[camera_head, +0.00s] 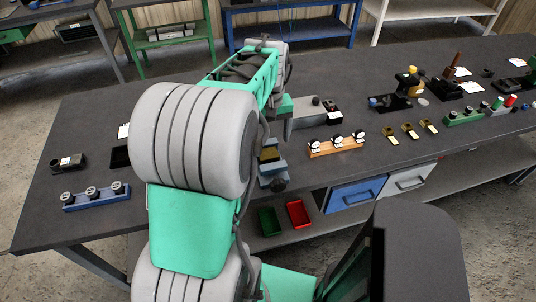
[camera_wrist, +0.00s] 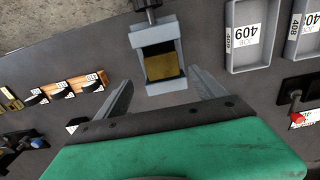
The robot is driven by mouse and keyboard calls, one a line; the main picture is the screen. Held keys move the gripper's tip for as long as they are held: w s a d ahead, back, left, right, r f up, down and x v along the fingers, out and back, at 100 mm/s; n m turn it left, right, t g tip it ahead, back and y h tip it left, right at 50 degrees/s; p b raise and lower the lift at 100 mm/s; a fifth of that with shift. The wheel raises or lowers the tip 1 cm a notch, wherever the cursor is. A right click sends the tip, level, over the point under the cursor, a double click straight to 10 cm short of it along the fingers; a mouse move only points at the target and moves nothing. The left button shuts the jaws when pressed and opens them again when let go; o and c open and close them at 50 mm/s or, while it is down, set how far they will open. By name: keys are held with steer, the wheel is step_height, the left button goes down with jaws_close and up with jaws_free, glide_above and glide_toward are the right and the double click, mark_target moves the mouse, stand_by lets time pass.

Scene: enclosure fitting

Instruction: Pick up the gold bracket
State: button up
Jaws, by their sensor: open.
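A gold piece (camera_wrist: 165,66), which looks like the gold bracket, sits between the jaws of a grey vise (camera_wrist: 168,33) in the wrist view. In the head view the gold piece (camera_head: 269,154) and the vise (camera_head: 272,170) show partly, beside my arm at the table's front edge. My gripper (camera_wrist: 160,76) is open and empty, its fingers spread to either side of the vise in the picture. I cannot tell its height above the gold piece. In the head view my arm hides the gripper's fingers.
An orange block with several dials (camera_head: 336,147) stands right of the vise. Several loose gold pieces (camera_head: 409,131) lie farther right. Grey trays, one labelled 409 (camera_wrist: 232,66), lie on the vise's other side. A blue block (camera_head: 96,197) stands at the far left. Green (camera_head: 269,221) and red (camera_head: 299,214) bins sit below the table edge.

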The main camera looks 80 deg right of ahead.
mark_target(268, 152)
steer(key=f, duration=0.4)
steer(key=shift+w+a+f+p, duration=0.1)
steer(key=shift+a+f+p, duration=0.2)
steer(key=shift+f+p, duration=0.1)
steer(key=shift+r, duration=0.1)
steer(key=c, duration=1.6)
steer(key=shift+c, duration=0.6)
steer(key=shift+r, duration=0.15)
